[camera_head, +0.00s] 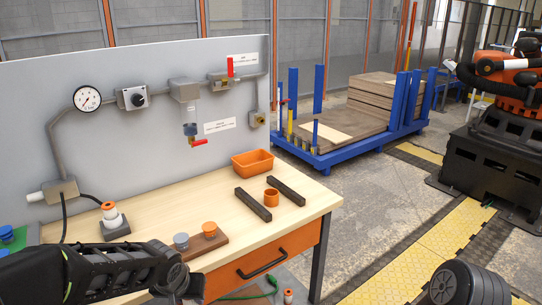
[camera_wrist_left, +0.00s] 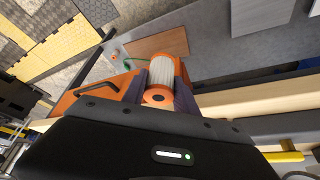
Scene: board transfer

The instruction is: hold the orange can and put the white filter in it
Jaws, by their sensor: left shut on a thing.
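The white filter (camera_wrist_left: 163,72) is pleated, with orange ends and a dark hole in the nearer end. My left gripper (camera_wrist_left: 160,90) is shut on it, with one dark finger on each side, in the left wrist view. In the head view my left arm comes in at the lower left, over the table's front; its jaws and the held filter cannot be made out there. The orange can (camera_head: 271,198) is a small, upright, open cup on the table between two dark bars, apart from my left arm. My right gripper's jaws do not show.
The dark bars (camera_head: 253,205) flank the can on the wooden table (camera_head: 180,205). An orange bin (camera_head: 252,163) stands behind. A brown board (camera_head: 208,244) with grey and orange caps lies near my arm. An orange-and-white piece (camera_head: 109,210) stands on a grey block at left.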

